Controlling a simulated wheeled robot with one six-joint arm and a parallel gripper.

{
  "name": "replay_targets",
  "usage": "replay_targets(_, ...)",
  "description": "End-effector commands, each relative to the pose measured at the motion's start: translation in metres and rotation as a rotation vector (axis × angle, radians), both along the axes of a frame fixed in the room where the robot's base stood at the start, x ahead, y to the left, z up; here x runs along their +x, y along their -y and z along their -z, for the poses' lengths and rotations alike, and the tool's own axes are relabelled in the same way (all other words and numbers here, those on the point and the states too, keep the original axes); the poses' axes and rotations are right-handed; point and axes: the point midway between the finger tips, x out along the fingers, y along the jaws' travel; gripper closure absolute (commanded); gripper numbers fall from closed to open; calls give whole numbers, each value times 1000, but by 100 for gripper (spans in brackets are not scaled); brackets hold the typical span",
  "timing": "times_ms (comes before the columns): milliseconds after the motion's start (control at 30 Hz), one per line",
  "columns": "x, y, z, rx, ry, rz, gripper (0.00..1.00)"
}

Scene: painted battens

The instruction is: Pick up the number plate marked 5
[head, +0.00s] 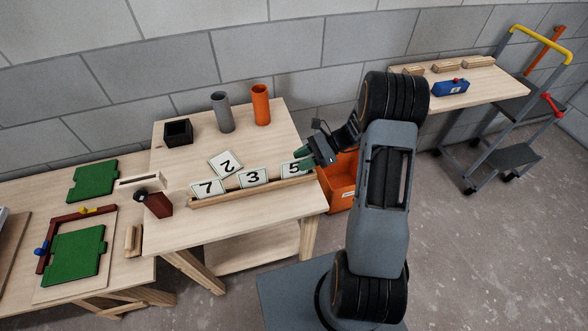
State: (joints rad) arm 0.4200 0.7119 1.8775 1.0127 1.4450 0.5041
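The number plate marked 5 (291,169) is white with a dark digit. It stands at the right end of a wooden rack (225,199) on the middle table. The plates marked 3 (253,178) and 7 (208,188) stand in the same rack to its left.
A grey tube (221,112), an orange tube (260,104) and a black box (178,132) stand at the back of the table. A dark red block (158,204) is at its left. An orange bin (337,185) stands beside the table's right edge, near my arm.

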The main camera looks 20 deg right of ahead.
Motion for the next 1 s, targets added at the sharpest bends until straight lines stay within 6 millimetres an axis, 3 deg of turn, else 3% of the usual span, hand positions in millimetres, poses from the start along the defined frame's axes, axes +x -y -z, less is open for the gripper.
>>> replay_targets(167,0,-15,6,0,0,-1,62)
replay_targets(467,0,-17,7,0,2,1,62)
replay_targets(867,0,-17,7,0,1,1,100)
replay_targets(1000,0,-17,7,0,1,1,100)
